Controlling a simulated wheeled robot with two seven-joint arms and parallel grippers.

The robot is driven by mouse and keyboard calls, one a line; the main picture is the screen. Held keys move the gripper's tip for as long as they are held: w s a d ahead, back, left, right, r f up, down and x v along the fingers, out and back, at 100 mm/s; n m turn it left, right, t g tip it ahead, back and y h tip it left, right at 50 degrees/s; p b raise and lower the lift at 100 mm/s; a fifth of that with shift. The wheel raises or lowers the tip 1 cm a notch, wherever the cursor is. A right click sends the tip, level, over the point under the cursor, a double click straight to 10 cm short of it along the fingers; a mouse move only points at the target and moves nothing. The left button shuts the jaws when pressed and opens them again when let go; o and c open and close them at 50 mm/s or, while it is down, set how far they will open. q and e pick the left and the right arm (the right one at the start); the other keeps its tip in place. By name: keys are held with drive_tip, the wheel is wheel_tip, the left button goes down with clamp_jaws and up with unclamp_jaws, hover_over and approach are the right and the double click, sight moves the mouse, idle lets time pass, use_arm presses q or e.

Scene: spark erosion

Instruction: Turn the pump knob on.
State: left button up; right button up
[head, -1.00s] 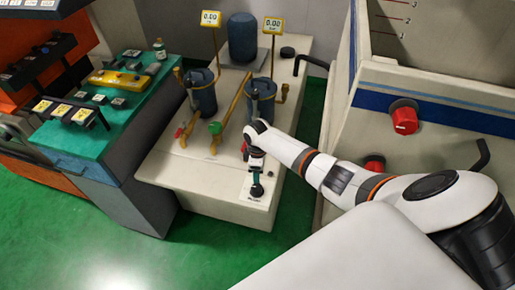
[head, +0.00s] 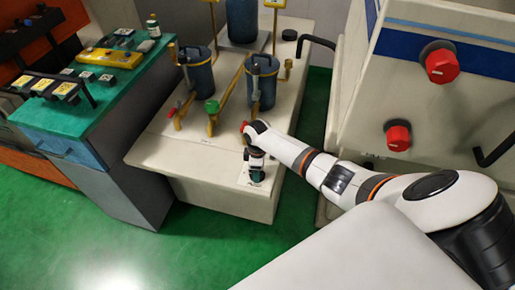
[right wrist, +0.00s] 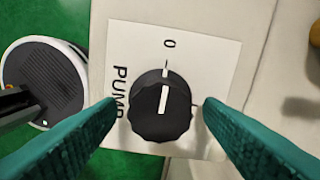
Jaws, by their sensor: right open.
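The pump knob (right wrist: 160,107) is black, round and ridged, with a white pointer line. It sits on a white label plate (right wrist: 205,60) marked PUMP and 0. The pointer lines up with the tick under the 0 in the right wrist view. My right gripper (right wrist: 160,112) is open, with one teal finger on each side of the knob; gaps show between the fingers and the knob. In the head view my right gripper (head: 257,181) points down over the front of the pale bench (head: 190,158) and hides the knob. My left gripper is not in view.
A machine with red knobs (head: 441,64) is at the right. A green-topped cabinet (head: 80,125) is at the left. Green floor is clear in front.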

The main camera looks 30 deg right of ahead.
drive_tip(key=shift+f, duration=0.1)
drive_tip(key=c, duration=1)
drive_tip(key=shift+o, duration=0.2)
drive_tip(key=m+p, duration=0.2)
drive_tip(key=m, duration=0.1)
drive_tip(key=shift+m, duration=0.3)
drive_tip(key=m+p, duration=0.3)
drive_tip(key=m, duration=0.2)
drive_tip(key=m+p, duration=0.1)
drive_tip(key=m, duration=0.3)
drive_tip(key=shift+a+m, duration=0.1)
drive_tip(key=shift+m, duration=0.3)
drive_tip(key=shift+m+p, duration=0.6)
drive_tip(key=shift+m, duration=1.7)
